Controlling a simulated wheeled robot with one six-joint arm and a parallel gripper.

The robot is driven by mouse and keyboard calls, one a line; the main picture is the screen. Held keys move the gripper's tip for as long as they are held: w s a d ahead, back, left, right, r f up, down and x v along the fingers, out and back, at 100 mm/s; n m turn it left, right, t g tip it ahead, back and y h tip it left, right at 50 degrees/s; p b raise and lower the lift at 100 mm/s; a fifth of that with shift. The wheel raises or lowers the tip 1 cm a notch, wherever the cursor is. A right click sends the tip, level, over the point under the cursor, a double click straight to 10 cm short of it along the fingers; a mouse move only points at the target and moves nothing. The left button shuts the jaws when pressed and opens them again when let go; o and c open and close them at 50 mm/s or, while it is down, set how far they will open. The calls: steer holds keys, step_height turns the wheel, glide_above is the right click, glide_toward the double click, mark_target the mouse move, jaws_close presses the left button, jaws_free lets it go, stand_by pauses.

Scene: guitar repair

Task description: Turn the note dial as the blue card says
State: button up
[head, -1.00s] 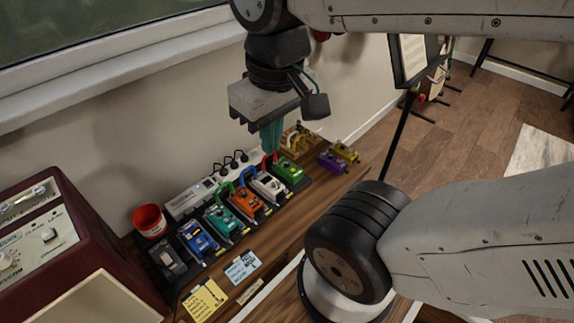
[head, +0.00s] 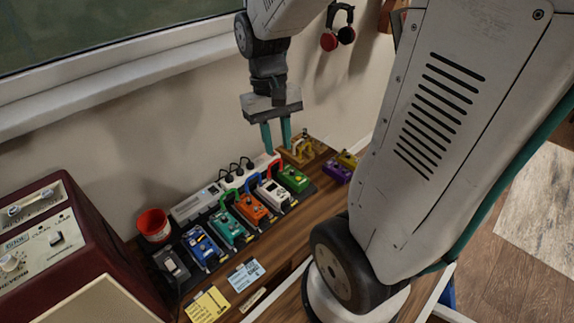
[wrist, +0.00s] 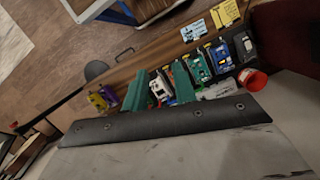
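The blue card (head: 246,275) lies on the front of the wooden bench, beside a yellow note; its writing is too small to read. It also shows in the wrist view (wrist: 193,30). A row of guitar pedals stands behind it, among them a white pedal (head: 273,195) with a dark display-like patch. I cannot tell which knob is the note dial. My gripper (head: 276,139) hangs above the back of the row, near the white and green pedals. Its teal fingers point down, apart and empty. In the wrist view the fingers (wrist: 161,87) partly hide the pedals.
A blue pedal (head: 202,247), teal pedal (head: 228,229), orange pedal (head: 252,209) and green pedal (head: 293,178) stand close together. A red cup (head: 153,225) and maroon amplifier (head: 50,250) are at left. A power strip (head: 196,204) runs along the wall.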

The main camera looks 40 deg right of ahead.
steer(key=w+d+f+m, duration=0.2)
steer(key=w+d+f, duration=0.5)
steer(key=d+f, duration=0.3)
steer(key=m+t, duration=0.2)
steer(key=m, duration=0.1)
glide_above(292, 171)
steer(key=f, duration=1.8)
steer(key=shift+s+a+f, duration=0.1)
steer(key=shift+s+f, duration=0.15)
steer(key=shift+s, duration=0.1)
steer(key=shift+w+d+m+h, duration=0.2)
steer(key=shift+w+m+h, duration=0.1)
steer(key=shift+h, duration=0.1)
steer(key=shift+f, duration=0.35)
step_height(292, 171, down, 7)
steer(key=shift+c, duration=0.2)
jaws_close()
